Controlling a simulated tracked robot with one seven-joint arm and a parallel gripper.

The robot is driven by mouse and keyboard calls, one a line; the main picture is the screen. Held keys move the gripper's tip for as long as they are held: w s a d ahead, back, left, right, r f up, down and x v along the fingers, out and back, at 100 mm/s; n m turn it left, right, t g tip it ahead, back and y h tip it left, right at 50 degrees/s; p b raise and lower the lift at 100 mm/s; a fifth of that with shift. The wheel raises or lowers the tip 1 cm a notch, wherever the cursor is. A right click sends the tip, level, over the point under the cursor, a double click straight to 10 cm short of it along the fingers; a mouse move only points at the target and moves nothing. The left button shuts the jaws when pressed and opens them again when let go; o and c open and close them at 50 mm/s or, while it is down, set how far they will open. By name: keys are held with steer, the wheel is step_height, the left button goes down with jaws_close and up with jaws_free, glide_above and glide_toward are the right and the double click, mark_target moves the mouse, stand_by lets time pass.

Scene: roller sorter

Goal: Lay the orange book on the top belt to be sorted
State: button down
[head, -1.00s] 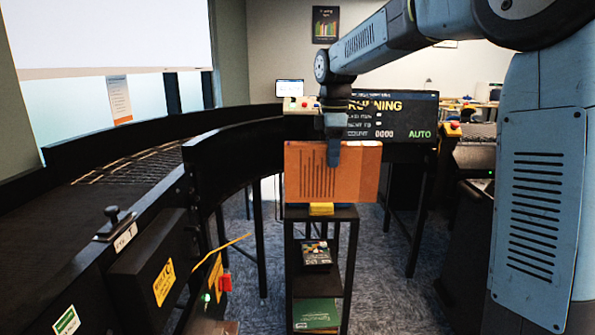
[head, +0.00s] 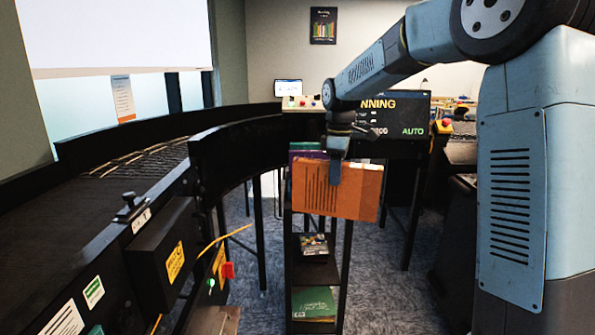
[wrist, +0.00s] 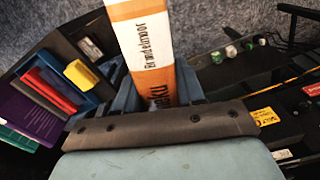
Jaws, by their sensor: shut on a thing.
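The orange book (head: 318,186) hangs upright, slightly tilted, in front of a narrow rack in the head view. My gripper (head: 335,172) is shut on it from above, with one finger over the cover. In the wrist view the book's white and orange spine (wrist: 150,55) stands between the fingers of my gripper (wrist: 158,88). The dark belt (head: 70,215) of a curved conveyor lies at the left, apart from the book. I cannot tell for certain whether this is the top belt.
The black rack (head: 288,260) holds several books, including a green one (head: 314,303) low down. Purple, red and blue books and a yellow block (wrist: 82,73) show in the wrist view. The conveyor's raised side wall (head: 240,150) stands left of the book. A screen (head: 408,118) reads AUTO.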

steer(key=w+d+f+m, duration=0.2)
steer(key=d+f+m, duration=0.25)
steer(key=f, duration=0.65)
steer(key=w+d+f+m, duration=0.1)
steer(key=d+f+m, duration=0.35)
steer(key=f, duration=0.65)
steer(key=w+d+f+m, duration=0.2)
steer(key=d+f+m, duration=0.3)
steer(key=f, duration=0.6)
steer(key=s+a+f, duration=0.1)
steer(key=s+f, duration=0.4)
steer(key=f, duration=0.1)
steer(key=shift+s+f+m, duration=0.15)
steer(key=shift+f+m, duration=0.25)
steer(key=shift+a, duration=0.1)
